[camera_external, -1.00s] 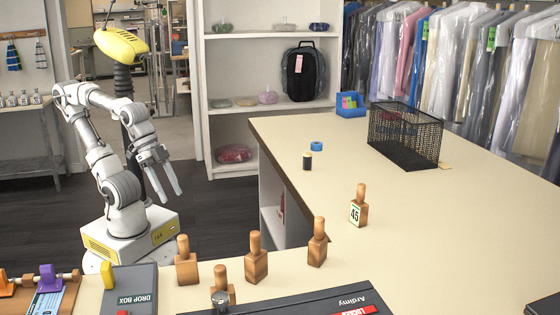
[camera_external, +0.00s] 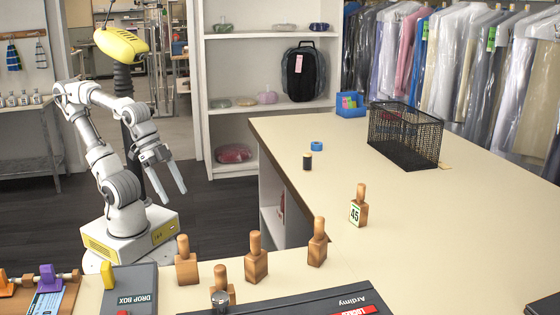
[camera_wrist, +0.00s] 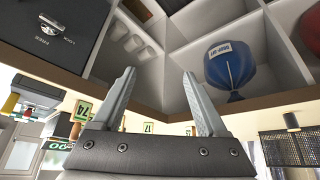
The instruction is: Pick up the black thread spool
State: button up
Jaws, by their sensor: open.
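The black thread spool (camera_external: 307,160) stands upright on the cream counter (camera_external: 440,220), near its left edge and just in front of a blue ring-shaped item (camera_external: 317,146). In the wrist view, a small dark cylinder that looks like the spool (camera_wrist: 291,121) shows at the right, by the counter edge. My gripper (camera_external: 175,191) is open and empty, left of the counter over the floor and well apart from the spool. Its two spread fingers also show in the wrist view (camera_wrist: 158,74), with shelf compartments beyond them.
A black mesh basket (camera_external: 405,135) and a blue bin (camera_external: 350,104) stand farther back on the counter. A wooden block tagged 45 (camera_external: 359,207) stands nearer. Several wooden blocks and a drop box (camera_external: 130,290) line the front. The counter around the spool is mostly clear.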

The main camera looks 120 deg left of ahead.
jog(key=w+a+r+n+t+y+p, duration=0.1)
jog(key=w+a+r+n+t+p, duration=0.1)
jog(key=w+a, duration=0.55)
jog(key=w+a+r+n+t+y+p, duration=0.1)
jog(key=w+a+r+t+y+p, duration=0.15)
jog(key=w+a, duration=0.5)
jog(key=w+a+n+y+p, duration=0.1)
jog(key=a+n+y+p, duration=0.25)
jog(key=a, duration=0.75)
jog(key=n+y+b, duration=0.2)
send_near(315, 169)
jog(key=shift+g, duration=0.45)
jog(key=w, duration=0.1)
jog(key=w+a+r, duration=0.1)
jog(key=w+a, duration=0.1)
jog(key=shift+w+r, duration=0.15)
jog(key=shift+w, duration=0.25)
jog(key=shift+y, duration=0.3)
jog(key=shift+b+x, duration=0.5)
jog(key=shift+x, duration=2.2)
jog(key=shift+s+a, duration=0.15)
grip_shut()
